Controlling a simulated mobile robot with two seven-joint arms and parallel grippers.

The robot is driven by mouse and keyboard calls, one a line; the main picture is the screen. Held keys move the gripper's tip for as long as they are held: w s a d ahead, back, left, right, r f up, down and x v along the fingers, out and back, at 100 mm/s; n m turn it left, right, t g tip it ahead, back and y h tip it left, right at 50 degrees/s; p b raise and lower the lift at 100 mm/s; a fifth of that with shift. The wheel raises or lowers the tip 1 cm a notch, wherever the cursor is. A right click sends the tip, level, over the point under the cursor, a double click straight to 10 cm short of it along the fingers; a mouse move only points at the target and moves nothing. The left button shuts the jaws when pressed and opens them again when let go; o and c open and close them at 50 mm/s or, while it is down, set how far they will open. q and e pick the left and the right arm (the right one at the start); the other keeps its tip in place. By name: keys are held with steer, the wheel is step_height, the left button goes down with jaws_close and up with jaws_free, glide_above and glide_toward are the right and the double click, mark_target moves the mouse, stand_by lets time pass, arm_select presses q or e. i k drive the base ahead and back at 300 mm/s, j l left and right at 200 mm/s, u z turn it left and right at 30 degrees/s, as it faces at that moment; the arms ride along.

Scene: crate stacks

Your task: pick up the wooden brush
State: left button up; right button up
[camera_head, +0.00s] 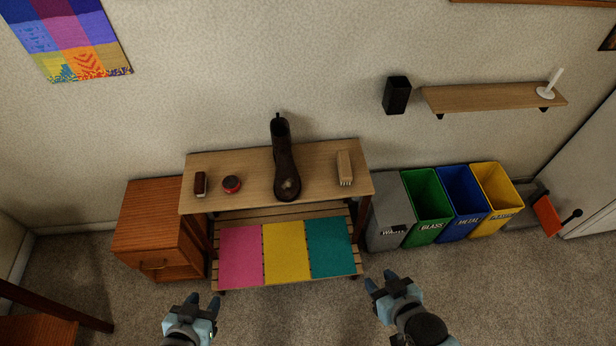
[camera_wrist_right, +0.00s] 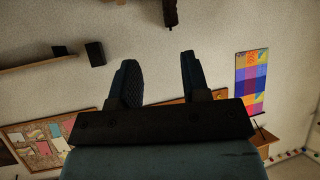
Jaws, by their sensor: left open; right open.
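The wooden brush (camera_head: 344,168) is a pale wood block with light bristles, lying near the right end of the wooden bench top (camera_head: 240,165) in the head view. My right gripper (camera_head: 380,279) is open and empty, below and slightly right of the brush in the picture, well apart from it. Its spread fingers also show in the right wrist view (camera_wrist_right: 160,80) with nothing between them; the brush cannot be made out there. My left gripper (camera_head: 203,302) is open and empty at the lower left, in front of the bench.
A dark boot (camera_head: 283,165) stands mid-bench, left of the brush. Bins (camera_head: 427,190) stand right of the bench, a wooden cabinet (camera_head: 150,220) left. A wall shelf (camera_head: 490,97) hangs upper right.

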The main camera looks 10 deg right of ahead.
mark_target(344, 168)
steer(key=i+l+u, duration=0.2)
steer(key=l, duration=0.15)
steer(key=i+l+u, duration=0.25)
steer(key=l+u, duration=0.2)
steer(key=l, duration=0.25)
steer(key=i+l+u, duration=0.2)
steer(key=l, duration=0.2)
steer(key=k, duration=0.05)
